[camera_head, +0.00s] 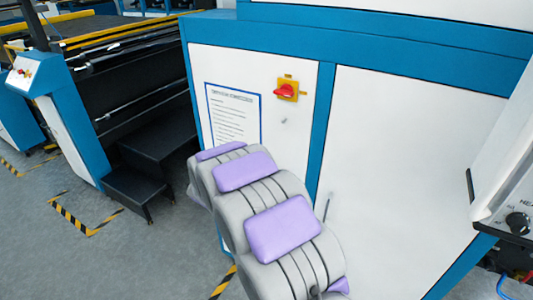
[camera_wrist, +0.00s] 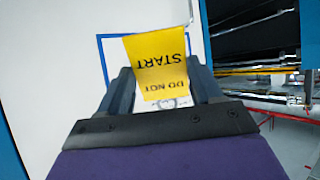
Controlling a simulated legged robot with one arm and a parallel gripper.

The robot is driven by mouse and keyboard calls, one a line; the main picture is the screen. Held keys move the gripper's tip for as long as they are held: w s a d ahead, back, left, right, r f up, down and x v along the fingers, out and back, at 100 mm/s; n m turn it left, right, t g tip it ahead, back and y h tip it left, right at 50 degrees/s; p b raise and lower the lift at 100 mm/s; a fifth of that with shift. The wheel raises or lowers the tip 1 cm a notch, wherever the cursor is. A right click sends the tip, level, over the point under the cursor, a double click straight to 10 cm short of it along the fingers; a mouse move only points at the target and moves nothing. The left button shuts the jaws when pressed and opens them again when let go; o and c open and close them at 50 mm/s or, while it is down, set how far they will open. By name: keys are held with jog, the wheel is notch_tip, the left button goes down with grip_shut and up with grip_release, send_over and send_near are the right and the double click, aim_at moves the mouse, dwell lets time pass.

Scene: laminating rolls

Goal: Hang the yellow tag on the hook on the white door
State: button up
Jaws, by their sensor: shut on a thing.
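The yellow tag (camera_wrist: 158,62) shows in the wrist view, with "DO NOT START" upside down. My gripper (camera_wrist: 160,72) is shut on it, and the tag stands up between the two dark fingers. The white door (camera_head: 262,70) is in the head view, behind my arm. A small grey piece (camera_head: 284,121), which looks like the hook, sticks out of the door below a red rotary switch (camera_head: 286,91) on a yellow plate. My arm hides my gripper and the tag in the head view.
A blue-bordered notice (camera_head: 233,115) is on the door, left of the switch. A second white panel (camera_head: 410,150) with a slim handle (camera_head: 328,206) is to the right. A control box (camera_head: 512,200) juts in at far right. Black steps (camera_head: 140,190) stand at left.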

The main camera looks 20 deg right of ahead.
jog(key=shift+s+d+r+m+h, duration=3.2)
jog(key=shift+s+d+r+h, duration=0.45)
jog(key=shift+d+r+h, duration=1.7)
jog(key=b+x, duration=0.1)
jog(key=x, duration=0.1)
jog(key=f+b+x, duration=0.1)
jog(key=b+x, duration=0.1)
jog(key=shift+w+d, duration=0.2)
jog(key=shift+d, duration=0.2)
jog(key=shift+y, duration=0.25)
jog(key=d, duration=0.2)
jog(key=w+d+b, duration=0.1)
jog(key=d, duration=0.1)
jog(key=shift+f, duration=0.2)
jog(key=shift+w+d+f+b, duration=0.1)
jog(key=shift+w+d+b, duration=0.1)
jog(key=shift+w+b, duration=0.15)
jog(key=shift+c, duration=0.5)
jog(key=shift+w+a, duration=0.25)
jog(key=shift+w+d+f+p, duration=0.2)
jog(key=shift+w+d+p, duration=0.1)
jog(key=shift+p, duration=0.2)
jog(key=shift+d+f, duration=0.1)
jog(key=shift+d, duration=0.4)
jog(key=shift+a, duration=0.45)
